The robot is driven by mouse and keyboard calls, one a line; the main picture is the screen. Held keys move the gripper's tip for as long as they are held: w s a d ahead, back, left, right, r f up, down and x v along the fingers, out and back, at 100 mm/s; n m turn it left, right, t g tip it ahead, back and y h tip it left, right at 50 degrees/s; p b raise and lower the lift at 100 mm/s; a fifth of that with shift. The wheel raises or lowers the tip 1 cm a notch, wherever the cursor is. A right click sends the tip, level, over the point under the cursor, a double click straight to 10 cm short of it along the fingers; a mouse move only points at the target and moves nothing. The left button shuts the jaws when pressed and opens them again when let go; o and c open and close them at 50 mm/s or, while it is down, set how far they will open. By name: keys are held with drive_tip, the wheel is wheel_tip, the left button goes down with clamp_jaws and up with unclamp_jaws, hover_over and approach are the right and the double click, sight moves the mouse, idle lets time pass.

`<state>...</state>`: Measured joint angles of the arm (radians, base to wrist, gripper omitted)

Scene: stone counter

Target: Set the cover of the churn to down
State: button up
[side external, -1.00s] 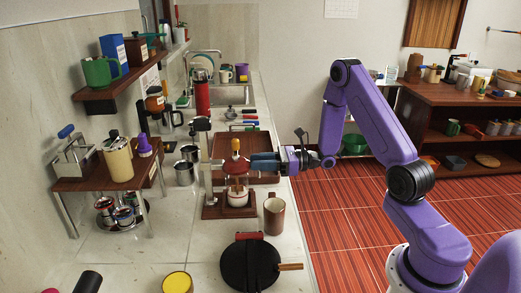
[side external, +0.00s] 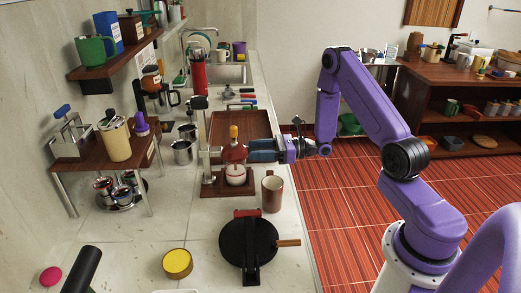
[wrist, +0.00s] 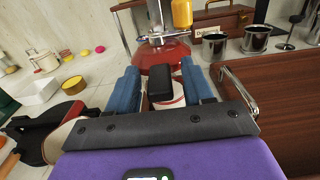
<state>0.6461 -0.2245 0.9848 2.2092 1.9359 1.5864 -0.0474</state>
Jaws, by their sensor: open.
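The churn (side external: 235,175) has a pale, red-banded jar standing on a wooden base beside a metal post. Its red cover (side external: 233,154) with an orange-yellow handle (side external: 234,132) is above the jar, close to its top; I cannot tell whether they touch. In the wrist view the red cover (wrist: 160,56) is just ahead of the fingers. My gripper (side external: 252,151) is level with the cover on its right side. Its blue fingers (wrist: 161,90) are apart, with a dark block and part of the pale jar visible between them. Contact with the cover is unclear.
A brown mug (side external: 271,193) stands right of the churn, near the counter edge. A black round pan-like appliance (side external: 247,243) and a yellow tin (side external: 177,262) are in front. A wooden tray (side external: 250,119) lies behind. Metal cups (side external: 182,151) are at the left.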

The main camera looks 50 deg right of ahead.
drive_tip(key=v, duration=1.7)
drive_tip(key=shift+d, duration=0.2)
drive_tip(key=shift+s+r, duration=0.1)
drive_tip(key=shift+s, duration=0.05)
drive_tip(key=s+a+r+n+g+y, duration=0.1)
drive_tip(key=s+a+r+n+g, duration=0.15)
drive_tip(key=a+n+g, duration=0.5)
drive_tip(key=s+a+r+n+g+y, duration=0.1)
drive_tip(key=s+a+n+g, duration=0.3)
drive_tip(key=a+n+g, duration=0.35)
drive_tip(key=s+a+r+n+t+h, duration=0.1)
drive_tip(key=s+a+r+n+h, duration=0.1)
drive_tip(key=s+a+n+h, duration=0.2)
drive_tip(key=s+a+r+n+t+h, duration=0.1)
drive_tip(key=s+n+h, duration=0.9)
drive_tip(key=n, duration=1)
drive_tip(key=a+r, duration=0.1)
drive_tip(key=a, duration=0.1)
drive_tip(key=shift+a+r+n, duration=0.3)
drive_tip(key=shift+a+r, duration=0.1)
